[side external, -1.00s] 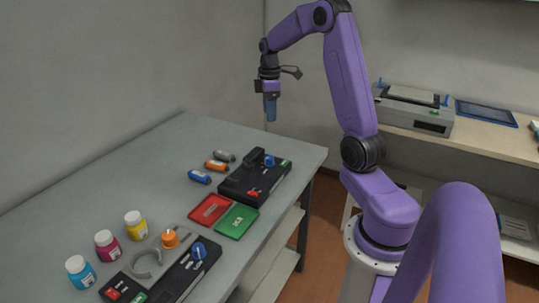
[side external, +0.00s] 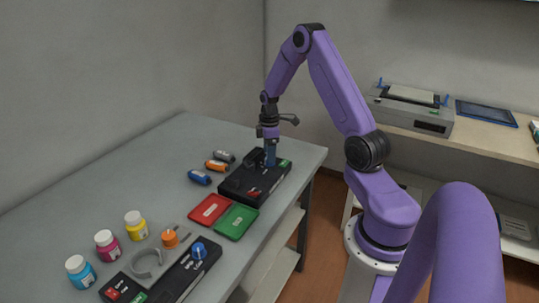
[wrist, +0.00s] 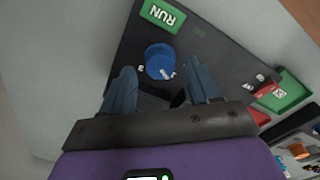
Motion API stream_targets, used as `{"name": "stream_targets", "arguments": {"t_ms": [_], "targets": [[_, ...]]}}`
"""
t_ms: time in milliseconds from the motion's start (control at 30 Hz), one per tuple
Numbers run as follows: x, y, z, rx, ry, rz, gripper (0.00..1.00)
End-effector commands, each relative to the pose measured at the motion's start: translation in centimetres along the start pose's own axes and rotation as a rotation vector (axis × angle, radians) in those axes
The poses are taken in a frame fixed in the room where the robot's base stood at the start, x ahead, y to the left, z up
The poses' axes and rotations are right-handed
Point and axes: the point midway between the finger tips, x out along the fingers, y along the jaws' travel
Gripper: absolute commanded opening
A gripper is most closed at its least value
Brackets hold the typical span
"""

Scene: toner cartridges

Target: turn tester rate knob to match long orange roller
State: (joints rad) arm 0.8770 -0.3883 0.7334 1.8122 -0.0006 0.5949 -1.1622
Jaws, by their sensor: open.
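The tester (side external: 240,184) is a black box near the far end of the table. In the wrist view its blue knob (wrist: 159,60) has a white mark at its lower right, and small white labels lie around it. My gripper (side external: 270,163) is over the knob's end of the tester. In the wrist view my gripper (wrist: 160,77) is open, its two blue fingers pointing at either side of the knob; I cannot tell whether they touch it. The long orange roller (side external: 216,166) lies left of the tester, between a grey roller (side external: 224,156) and a blue roller (side external: 199,177).
A green RUN button (wrist: 162,15) is beside the knob. Several toner bottles (side external: 107,245) stand at left. The table's middle left is clear.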

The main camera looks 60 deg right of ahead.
Motion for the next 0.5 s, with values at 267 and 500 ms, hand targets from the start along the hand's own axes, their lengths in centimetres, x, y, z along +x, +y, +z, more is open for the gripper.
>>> {"name": "stream_targets", "arguments": {"t_ms": [267,500], "targets": [[1.46,0.03,0.0,0.0,0.001,0.002,0.61],[1.46,0.03,-0.01,0.0,0.001,0.002,0.54]]}}
